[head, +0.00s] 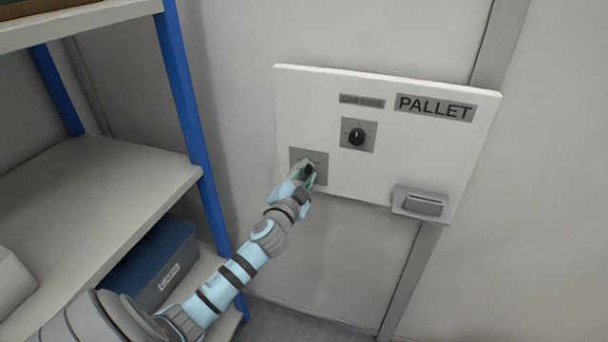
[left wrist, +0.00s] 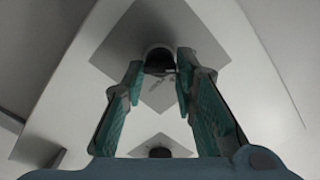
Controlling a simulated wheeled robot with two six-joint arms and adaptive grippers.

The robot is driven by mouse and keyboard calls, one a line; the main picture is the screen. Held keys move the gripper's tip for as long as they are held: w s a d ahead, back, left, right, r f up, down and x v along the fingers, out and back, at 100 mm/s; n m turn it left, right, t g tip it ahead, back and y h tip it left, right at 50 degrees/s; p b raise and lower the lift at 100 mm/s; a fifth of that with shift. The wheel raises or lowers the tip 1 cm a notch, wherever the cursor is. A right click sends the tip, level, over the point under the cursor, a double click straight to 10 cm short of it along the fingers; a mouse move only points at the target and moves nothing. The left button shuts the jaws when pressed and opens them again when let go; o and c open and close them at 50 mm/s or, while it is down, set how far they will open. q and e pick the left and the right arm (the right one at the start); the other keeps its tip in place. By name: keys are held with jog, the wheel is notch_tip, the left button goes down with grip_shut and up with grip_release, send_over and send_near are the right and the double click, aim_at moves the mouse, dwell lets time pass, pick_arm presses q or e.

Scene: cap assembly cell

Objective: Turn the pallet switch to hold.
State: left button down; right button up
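A white panel (head: 400,150) on the wall bears a large PALLET label (head: 435,107). A square grey switch plate (head: 357,134) near the panel's middle carries a black round knob (head: 357,137). A second grey plate (head: 300,157) sits lower left, partly hidden by my left gripper (head: 308,172). In the left wrist view, the fingers of my left gripper (left wrist: 160,66) stand apart, one each side of a dark knob (left wrist: 158,62) on that plate. Small gaps show; I cannot tell whether they touch it. Another knob (left wrist: 158,153) shows below. My right gripper is out of view.
A grey holder (head: 421,203) projects from the panel's lower right. At the left stands a shelf unit with blue posts (head: 190,120) and a blue bin (head: 155,262). A small dark label (head: 361,101) sits above the upper switch. The space before the panel's right side is clear.

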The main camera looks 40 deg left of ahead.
pick_arm(q)
jog(key=shift+m, duration=0.4)
jog(key=m+p, duration=0.1)
jog(key=m, duration=0.2)
jog(key=shift+m, duration=0.3)
jog(key=shift+f+m+p, duration=0.2)
jog(key=shift+m+p, duration=0.6)
jog(key=shift+m, duration=1.4)
jog(key=c, duration=1.3)
grip_release()
jog(key=shift+d, duration=0.1)
